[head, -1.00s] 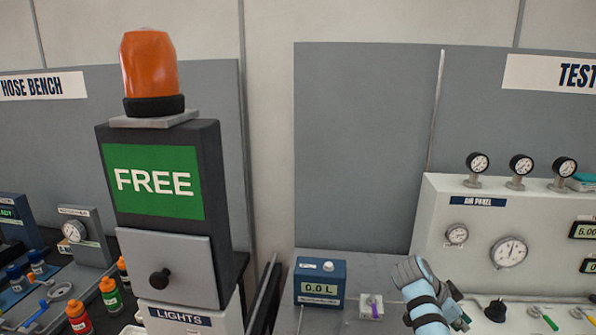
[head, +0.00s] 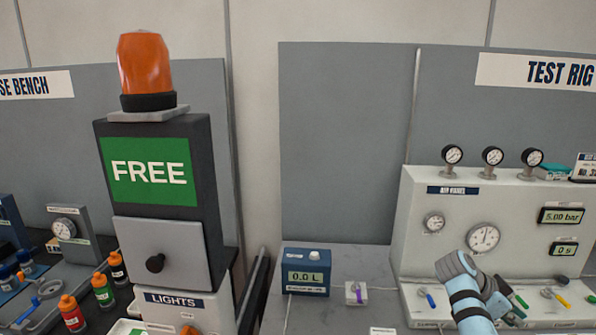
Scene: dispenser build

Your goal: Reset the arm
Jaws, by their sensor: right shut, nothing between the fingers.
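My right arm rises at the lower right in the head view, in front of the test rig's base. My right gripper (head: 502,310) is small and partly hidden behind the blue and grey arm links. It is shut with nothing held. It is in front of the row of coloured valve handles. My left gripper is not in view.
The air panel (head: 420,255) stands behind my right arm, with gauges and displays. A blue litre meter (head: 306,272) reads 0.0 L. A dark cabinet (head: 213,190) with a FREE sign and orange beacon (head: 145,65) stands left. Bottles (head: 103,290) stand beside it.

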